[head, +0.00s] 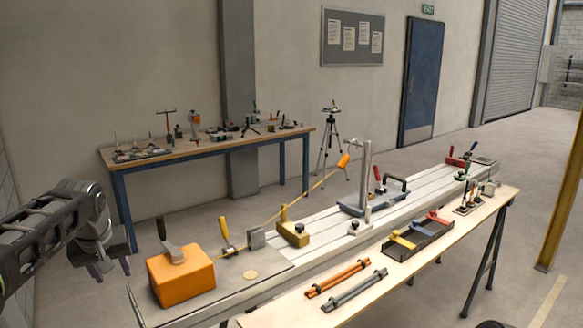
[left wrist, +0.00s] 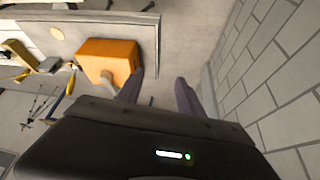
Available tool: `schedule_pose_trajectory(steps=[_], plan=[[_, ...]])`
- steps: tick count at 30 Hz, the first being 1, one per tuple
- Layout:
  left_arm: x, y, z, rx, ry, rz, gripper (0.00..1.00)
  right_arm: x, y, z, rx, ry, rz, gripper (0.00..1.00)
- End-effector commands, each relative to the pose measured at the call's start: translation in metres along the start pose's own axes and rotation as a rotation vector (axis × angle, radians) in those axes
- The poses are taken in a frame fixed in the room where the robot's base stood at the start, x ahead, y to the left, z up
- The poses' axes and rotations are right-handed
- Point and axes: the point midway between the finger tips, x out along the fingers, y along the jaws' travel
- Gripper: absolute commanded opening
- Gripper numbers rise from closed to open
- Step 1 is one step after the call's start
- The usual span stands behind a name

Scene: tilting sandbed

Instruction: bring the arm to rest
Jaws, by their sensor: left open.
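My left gripper (head: 111,268) is at the left of the head view, beside the near left end of the bench. Its two fingers point down and stand apart, with nothing between them. In the left wrist view the two purple-grey fingers (left wrist: 160,95) are spread over bare floor. An orange block (head: 181,275) with a grey and wooden handle on top sits on the bench end, to the right of the gripper and apart from it. The block also shows in the left wrist view (left wrist: 113,58). My right gripper is in neither view.
The long sandbed (head: 225,266) carries clamps and a post. A side table (head: 300,312) holds orange and grey bars and a dark tray (head: 418,243). A blue-legged workbench (head: 118,167) stands at the back. A block wall (left wrist: 275,70) is close to the gripper in the left wrist view.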

Motion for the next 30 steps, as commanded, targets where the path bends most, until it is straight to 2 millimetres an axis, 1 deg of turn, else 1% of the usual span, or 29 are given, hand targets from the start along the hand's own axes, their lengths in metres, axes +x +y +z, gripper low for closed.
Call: schedule_pose_trajectory(steps=[3,6,8,10,14,17,18,19,20,21,23,24,26,27,29,30], plan=[[0.008,0.015,-0.007,0.033,0.045,0.046,0.44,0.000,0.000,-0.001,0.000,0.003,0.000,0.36],[0.016,0.030,-0.009,0.065,0.082,0.092,0.44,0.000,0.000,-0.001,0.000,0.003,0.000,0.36],[0.025,0.043,-0.006,0.087,0.099,0.125,0.44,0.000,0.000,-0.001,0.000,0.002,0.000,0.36],[0.039,0.060,0.000,0.116,0.116,0.165,0.44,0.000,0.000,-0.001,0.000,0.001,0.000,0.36],[0.073,0.093,0.023,0.165,0.126,0.236,0.44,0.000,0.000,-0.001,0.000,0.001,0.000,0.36],[0.106,0.119,0.053,0.198,0.118,0.294,0.44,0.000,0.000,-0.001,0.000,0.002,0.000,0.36],[0.121,0.131,0.070,0.210,0.110,0.318,0.44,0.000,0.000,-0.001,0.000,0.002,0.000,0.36],[0.133,0.139,0.083,0.218,0.104,0.336,0.44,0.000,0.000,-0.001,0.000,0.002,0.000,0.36],[0.146,0.147,0.101,0.226,0.092,0.356,0.44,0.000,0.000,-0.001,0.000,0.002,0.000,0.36],[0.164,0.158,0.127,0.233,0.076,0.380,0.44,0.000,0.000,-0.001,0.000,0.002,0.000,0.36],[0.188,0.170,0.169,0.239,0.049,0.411,0.44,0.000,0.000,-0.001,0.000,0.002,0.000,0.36],[0.202,0.176,0.198,0.241,0.028,0.428,0.44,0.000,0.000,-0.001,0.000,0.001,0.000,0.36],[0.221,0.182,0.245,0.240,-0.008,0.446,0.44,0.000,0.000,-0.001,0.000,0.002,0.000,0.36],[0.231,0.183,0.277,0.237,-0.037,0.453,0.44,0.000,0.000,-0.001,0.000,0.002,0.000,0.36],[0.242,0.182,0.325,0.232,-0.083,0.458,0.44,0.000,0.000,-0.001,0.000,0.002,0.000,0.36],[0.247,0.179,0.358,0.229,-0.118,0.458,0.44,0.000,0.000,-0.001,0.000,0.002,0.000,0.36]])
